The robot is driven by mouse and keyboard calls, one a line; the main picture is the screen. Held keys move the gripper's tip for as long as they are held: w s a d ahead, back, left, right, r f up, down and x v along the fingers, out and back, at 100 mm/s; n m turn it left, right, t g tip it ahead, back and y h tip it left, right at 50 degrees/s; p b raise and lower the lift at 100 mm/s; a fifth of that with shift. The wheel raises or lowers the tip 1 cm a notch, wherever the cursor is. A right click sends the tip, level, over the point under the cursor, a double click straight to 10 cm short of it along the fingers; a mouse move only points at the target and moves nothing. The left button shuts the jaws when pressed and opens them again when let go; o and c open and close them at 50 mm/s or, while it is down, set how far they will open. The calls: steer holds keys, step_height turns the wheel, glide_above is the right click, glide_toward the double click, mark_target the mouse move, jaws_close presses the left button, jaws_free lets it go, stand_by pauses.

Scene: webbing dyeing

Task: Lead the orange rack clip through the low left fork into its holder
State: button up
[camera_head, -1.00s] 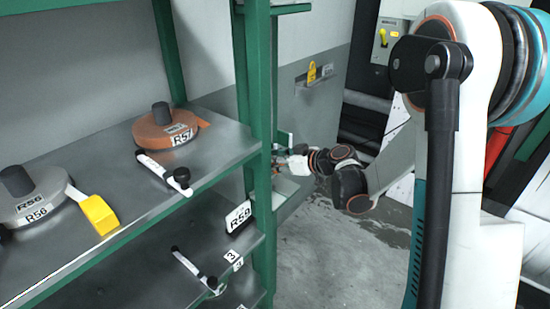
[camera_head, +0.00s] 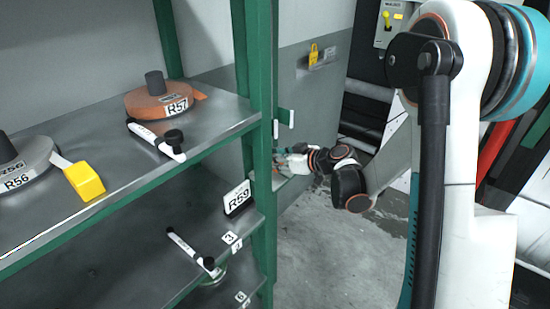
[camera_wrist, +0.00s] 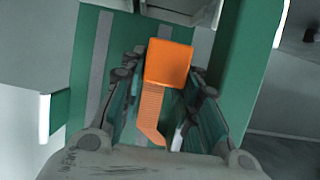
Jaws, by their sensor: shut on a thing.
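In the wrist view the orange rack clip (camera_wrist: 168,62) is a bright block between the fingers of my gripper (camera_wrist: 165,80). The gripper is shut on it. A ribbed orange strip (camera_wrist: 152,108) runs from the block down the picture toward my palm and ends in a bent tip. A green panel with pale strips (camera_wrist: 103,60) lies beyond the fingers. In the head view my gripper (camera_head: 286,164) is low beside the green rack post and partly hidden by it; the clip is too small to make out there. I cannot tell which part is the low left fork or the holder.
The green rack post (camera_head: 258,130) stands close left of my gripper. A small green-and-white bracket (camera_head: 284,118) sits just above it. Shelves at left carry an orange reel R57 (camera_head: 150,103), a grey reel R56 (camera_head: 30,165) and a yellow block (camera_head: 84,181). Open floor (camera_head: 325,260) lies at right.

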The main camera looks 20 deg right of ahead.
steer(key=shift+f+b, duration=2.3)
steer(key=shift+f, duration=0.45)
steer(key=o, duration=1.2)
steer(key=shift+c, duration=0.2)
steer(key=shift+s, duration=0.1)
